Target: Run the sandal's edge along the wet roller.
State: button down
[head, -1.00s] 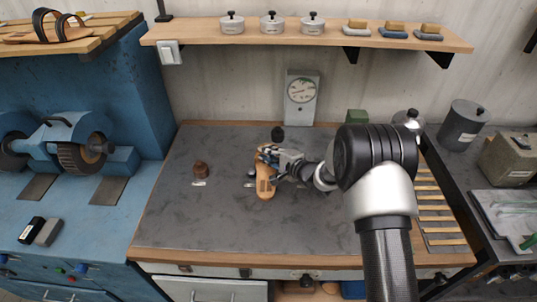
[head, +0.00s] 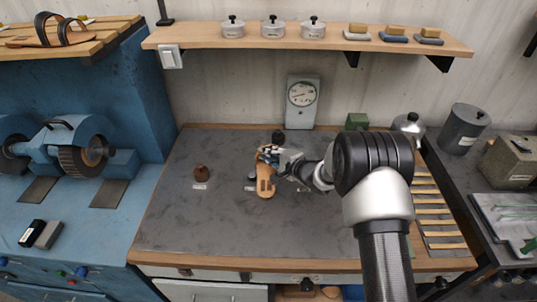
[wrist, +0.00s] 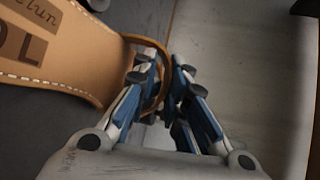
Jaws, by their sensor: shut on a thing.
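The tan sandal (head: 265,188) is at the middle of the dark grey bench mat, its sole pointing toward the front. My gripper (head: 271,155) reaches in from the right and is shut on the sandal near its far end. In the wrist view the sandal's tan sole (wrist: 75,62), with pale edge stitching and dark lettering, lies left of the fingers. A thin brown strap loops at the fingertips (wrist: 163,75). I cannot tell whether the sandal touches the bench.
A small brown pot (head: 201,173) stands left on the mat (head: 200,225). A dark knob (head: 278,137) and a dial gauge (head: 302,97) are behind. Slotted wooden strips (head: 436,209) lie right, grinding wheels (head: 80,150) left. The mat's front is clear.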

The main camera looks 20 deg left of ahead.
jog(key=shift+w+a, duration=0.1)
jog(key=shift+w, duration=0.1)
jog(key=shift+w+a, duration=0.15)
jog(key=shift+w, duration=0.3)
jog(key=shift+w+a, duration=0.2)
jog(key=shift+w, duration=0.3)
dwell(0.8)
jog(key=shift+w+a, duration=0.1)
jog(key=shift+w, duration=0.25)
jog(key=shift+w+a+r, duration=0.1)
jog(key=shift+w, duration=0.15)
jog(key=shift+w+a, duration=0.15)
jog(key=shift+w, duration=0.65)
dwell(0.4)
jog(key=shift+w+a, duration=0.3)
jog(key=shift+w, duration=0.3)
jog(key=shift+w, duration=0.1)
